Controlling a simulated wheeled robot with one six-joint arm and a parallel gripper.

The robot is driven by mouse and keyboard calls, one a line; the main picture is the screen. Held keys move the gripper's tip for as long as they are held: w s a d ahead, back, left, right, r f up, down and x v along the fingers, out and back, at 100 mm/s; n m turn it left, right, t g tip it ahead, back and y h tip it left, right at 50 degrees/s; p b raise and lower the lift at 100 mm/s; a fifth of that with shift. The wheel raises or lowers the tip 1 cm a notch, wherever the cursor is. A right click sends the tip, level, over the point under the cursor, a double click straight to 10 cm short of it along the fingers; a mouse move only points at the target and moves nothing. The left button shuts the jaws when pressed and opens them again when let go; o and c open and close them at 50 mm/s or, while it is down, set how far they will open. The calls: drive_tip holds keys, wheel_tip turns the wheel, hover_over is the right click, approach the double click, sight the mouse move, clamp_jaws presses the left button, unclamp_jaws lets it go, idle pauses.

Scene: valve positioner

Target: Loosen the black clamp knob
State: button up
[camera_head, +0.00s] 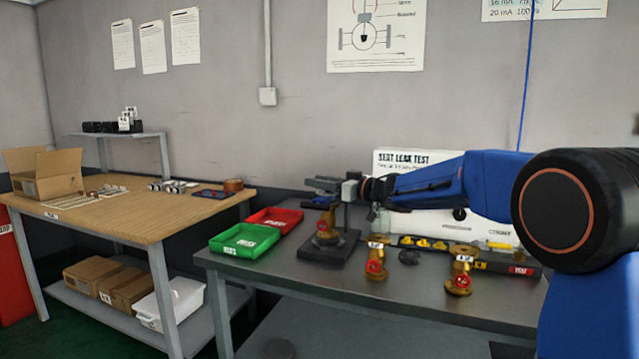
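A brass valve with a red part (326,232) stands upright on a dark fixture base (318,250) near the table's left part. A thin upright post rises beside it. My gripper (318,192) is just above this valve, reaching in from the right with its dark fingers pointing left. The fingers are small and overlap the fixture's top, so I cannot tell whether they are apart or touch anything. I cannot make out the black clamp knob for certain; it may be hidden or merge with the dark fingers and fixture.
Two more brass valves (375,262) (459,272) stand on the grey table (300,275), with a small black piece (409,257) between them. Green (244,240) and red (290,216) trays lie left of the fixture. A white board (400,162) stands behind. A wooden bench (150,215) is at left.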

drive_tip(key=shift+n+g, duration=0.3)
drive_tip(key=shift+g, duration=0.1)
drive_tip(key=n+g+y, duration=0.1)
drive_tip(key=g, duration=0.1)
drive_tip(key=s+n+g+y, duration=0.1)
drive_tip(key=n+g, duration=0.1)
drive_tip(key=g, duration=0.1)
drive_tip(key=shift+a+n, duration=0.15)
drive_tip(key=shift+n, duration=0.15)
drive_tip(key=shift+s+n+g, duration=0.25)
drive_tip(key=shift+n+g, duration=0.6)
drive_tip(key=shift+g, duration=0.55)
drive_tip(key=shift+s+n+g, duration=0.25)
drive_tip(key=shift+n+g, duration=0.6)
drive_tip(key=shift+g, duration=0.55)
drive_tip(key=o, duration=1)
drive_tip(key=d, duration=0.5)
drive_tip(key=w+d, duration=0.1)
drive_tip(key=d, duration=0.5)
drive_tip(key=w+d, duration=0.1)
drive_tip(key=d, duration=0.5)
drive_tip(key=shift+w+d, duration=0.1)
drive_tip(key=shift+w, duration=0.05)
